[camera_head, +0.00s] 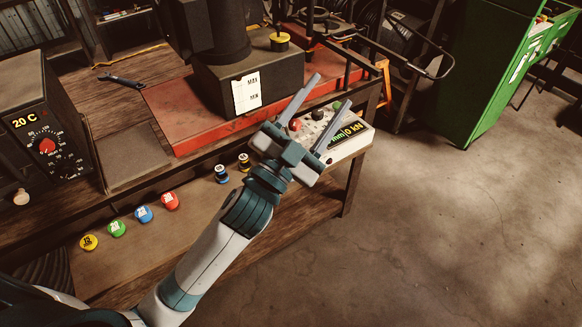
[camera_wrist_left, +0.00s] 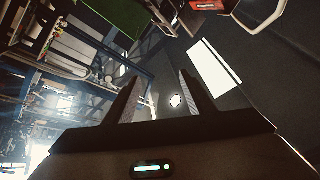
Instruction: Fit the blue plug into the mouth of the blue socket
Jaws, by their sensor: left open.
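A blue round plug-like cap (camera_head: 143,214) lies on the lower wooden shelf, in a row with yellow, green and red ones. A small dark cylinder with a blue band (camera_head: 221,174) stands further right; I cannot tell if it is the blue socket. My left gripper (camera_head: 331,91) is open and empty, raised above the bench's right end, well to the right of the blue cap. Its two fingers also show apart in the left wrist view (camera_wrist_left: 159,76), with nothing between them. My right gripper is not in view.
A red-based machine (camera_head: 170,112) with a dark block fills the bench. A control box with a force display (camera_head: 347,137) sits behind my left gripper. A dark temperature box (camera_head: 42,128) stands at left. A second small cylinder (camera_head: 244,162) is beside the first. Floor at right is clear.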

